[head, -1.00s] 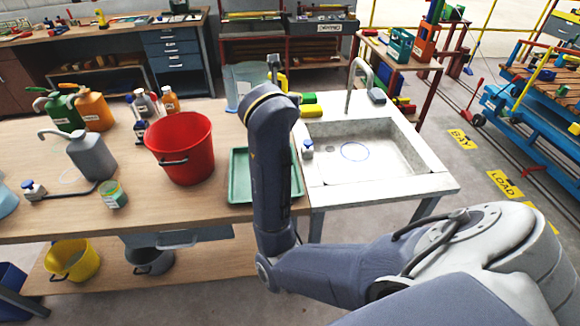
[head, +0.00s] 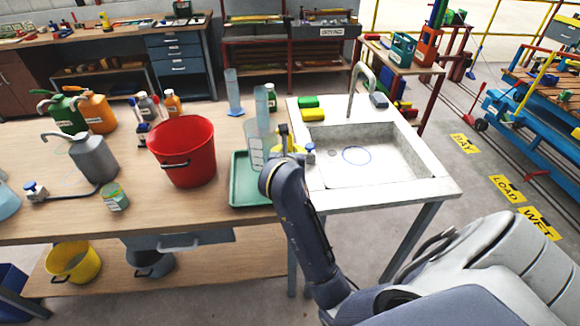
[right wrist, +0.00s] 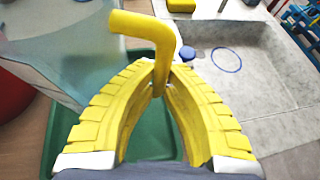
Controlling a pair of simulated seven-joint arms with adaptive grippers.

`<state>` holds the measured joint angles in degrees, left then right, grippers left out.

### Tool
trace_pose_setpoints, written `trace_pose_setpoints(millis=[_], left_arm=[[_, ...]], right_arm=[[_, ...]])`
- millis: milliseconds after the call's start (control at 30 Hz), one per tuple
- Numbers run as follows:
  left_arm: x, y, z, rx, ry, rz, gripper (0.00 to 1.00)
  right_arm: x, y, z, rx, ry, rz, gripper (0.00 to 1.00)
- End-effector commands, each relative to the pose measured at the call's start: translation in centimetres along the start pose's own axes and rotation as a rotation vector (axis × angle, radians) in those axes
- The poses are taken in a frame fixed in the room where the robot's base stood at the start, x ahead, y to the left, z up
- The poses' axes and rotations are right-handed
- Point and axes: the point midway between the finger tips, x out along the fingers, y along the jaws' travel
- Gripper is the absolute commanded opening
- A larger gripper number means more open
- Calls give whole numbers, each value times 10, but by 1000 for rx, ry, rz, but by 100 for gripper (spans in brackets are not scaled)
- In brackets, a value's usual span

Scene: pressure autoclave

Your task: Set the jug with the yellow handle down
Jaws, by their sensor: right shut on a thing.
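The jug (head: 256,142) is clear and bluish, and its yellow handle (right wrist: 152,38) shows best in the right wrist view. My right gripper (head: 286,148) is shut on this handle, with its yellow finger pads (right wrist: 160,85) on either side of it. The jug is at the back right of the green tray (head: 240,190), partly hidden behind my gripper. In the right wrist view the jug body (right wrist: 75,50) is at upper left, over or close to the tray. I cannot tell whether its base touches anything. My left gripper is not in view.
A red bucket (head: 185,150) stands left of the tray. A measuring cylinder (head: 233,92) and a green bottle (head: 270,97) stand behind the jug. The sink (head: 365,155) is at right, with a blue-capped item (head: 310,152) at its left edge. The tray's front part is clear.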

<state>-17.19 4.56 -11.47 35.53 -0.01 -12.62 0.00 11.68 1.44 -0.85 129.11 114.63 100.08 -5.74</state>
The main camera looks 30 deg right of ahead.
Motion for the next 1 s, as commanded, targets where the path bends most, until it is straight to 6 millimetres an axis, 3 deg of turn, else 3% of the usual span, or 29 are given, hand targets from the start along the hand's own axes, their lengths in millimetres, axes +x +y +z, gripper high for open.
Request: trace_pose_setpoints(millis=[333,600,1000], left_arm=[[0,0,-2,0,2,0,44],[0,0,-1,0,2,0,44],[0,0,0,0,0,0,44]], right_arm=[[9,0,-21,-1,1,-1,0],[22,-1,-50,-2,1,-2,0],[24,0,-54,1,-1,0,0]])
